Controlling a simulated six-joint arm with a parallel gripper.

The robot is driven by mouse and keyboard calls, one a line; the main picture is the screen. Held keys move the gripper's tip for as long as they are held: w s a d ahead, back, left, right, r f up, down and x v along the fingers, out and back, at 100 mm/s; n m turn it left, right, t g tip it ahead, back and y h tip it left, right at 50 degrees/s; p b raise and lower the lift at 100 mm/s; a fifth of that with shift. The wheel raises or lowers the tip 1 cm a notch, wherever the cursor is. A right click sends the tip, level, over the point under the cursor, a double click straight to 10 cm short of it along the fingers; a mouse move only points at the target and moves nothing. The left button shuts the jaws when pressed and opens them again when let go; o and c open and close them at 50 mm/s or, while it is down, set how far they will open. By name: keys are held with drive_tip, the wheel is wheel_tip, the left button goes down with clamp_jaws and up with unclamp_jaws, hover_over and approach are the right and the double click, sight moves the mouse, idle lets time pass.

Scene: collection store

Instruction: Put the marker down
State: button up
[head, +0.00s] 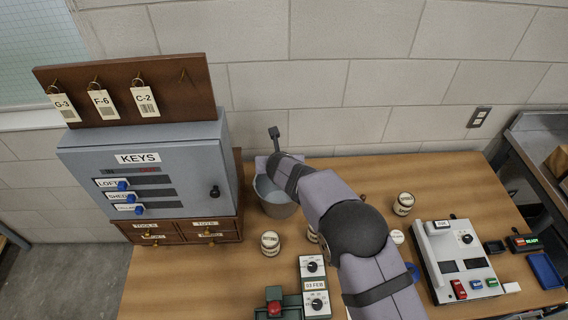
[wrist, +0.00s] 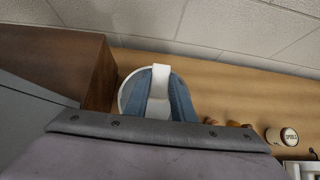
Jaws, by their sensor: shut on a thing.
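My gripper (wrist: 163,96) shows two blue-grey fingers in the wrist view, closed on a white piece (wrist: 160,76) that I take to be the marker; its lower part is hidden. In the wrist view, the fingers are in front of a round pale rim, which seems to belong to the grey pot. In the head view, the grey pot (head: 276,207) stands on the wooden table beside the key cabinet, and my arm reaches to just above it. The fingertips and the marker cannot be made out in the head view.
The grey key cabinet (head: 150,170) stands on small wooden drawers (head: 180,232) left of the pot. Labelled jars (head: 270,243) (head: 403,204) stand on the table (head: 460,185). A control box (head: 314,285) is in front, a white device (head: 455,262) at right. The wall is close behind.

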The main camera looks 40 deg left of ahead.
drive_tip(key=shift+f, duration=0.15)
wheel_tip(320, 180, down, 11)
drive_tip(key=b, duration=1.1)
drive_tip(key=o, duration=1.1)
drive_tip(key=shift+r, duration=0.2)
wheel_tip(320, 180, up, 7)
drive_tip(key=p, duration=0.7)
drive_tip(key=shift+f, duration=0.1)
